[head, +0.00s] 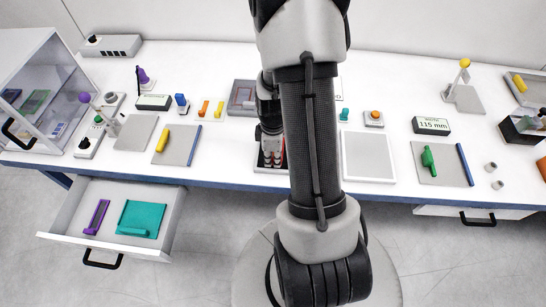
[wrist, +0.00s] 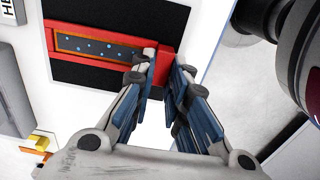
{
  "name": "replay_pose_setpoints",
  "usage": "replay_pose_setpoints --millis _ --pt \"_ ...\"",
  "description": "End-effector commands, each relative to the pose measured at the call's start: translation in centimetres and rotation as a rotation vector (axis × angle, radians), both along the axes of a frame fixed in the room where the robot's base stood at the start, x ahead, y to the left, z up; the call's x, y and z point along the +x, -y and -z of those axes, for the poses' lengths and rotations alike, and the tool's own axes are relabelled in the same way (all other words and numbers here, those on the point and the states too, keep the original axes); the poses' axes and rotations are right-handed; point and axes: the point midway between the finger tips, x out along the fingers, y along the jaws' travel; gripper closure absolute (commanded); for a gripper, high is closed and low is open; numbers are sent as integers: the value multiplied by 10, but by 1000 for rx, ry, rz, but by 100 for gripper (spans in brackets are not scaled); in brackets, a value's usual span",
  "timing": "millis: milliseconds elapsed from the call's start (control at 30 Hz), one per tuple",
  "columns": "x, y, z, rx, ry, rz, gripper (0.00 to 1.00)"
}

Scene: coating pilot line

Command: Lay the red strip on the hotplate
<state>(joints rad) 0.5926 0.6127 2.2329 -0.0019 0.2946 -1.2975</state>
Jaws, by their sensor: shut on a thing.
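The red strip (wrist: 95,44) shows in the wrist view as a red frame around a dark inlay with light blue dots. My gripper (wrist: 163,72) is shut on the red end piece of the strip, with blue pads on both sides. The strip lies across the black top of the hotplate (wrist: 90,74), which has a white surround. I cannot tell whether it touches the plate or is just above it. In the head view my gripper (head: 271,152) is low at the front middle of the bench, partly behind my arm.
A white panel (head: 368,157) lies right of my arm. The open drawer (head: 70,215) holds purple and teal items. A glass cabinet (head: 38,95) stands far left.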

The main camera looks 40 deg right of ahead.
Motion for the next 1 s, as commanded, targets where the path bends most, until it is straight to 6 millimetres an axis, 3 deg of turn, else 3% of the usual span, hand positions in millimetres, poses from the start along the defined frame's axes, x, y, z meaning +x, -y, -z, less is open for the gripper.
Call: replay_pose_setpoints --millis 267,300,600,1000 --pt "0 0 3 -1 1 0 100" --pt "0 0 3 -1 1 0 84" --pt "0 0 2 -1 1 0 65" --pt "1 0 -6 -1 2 0 65"
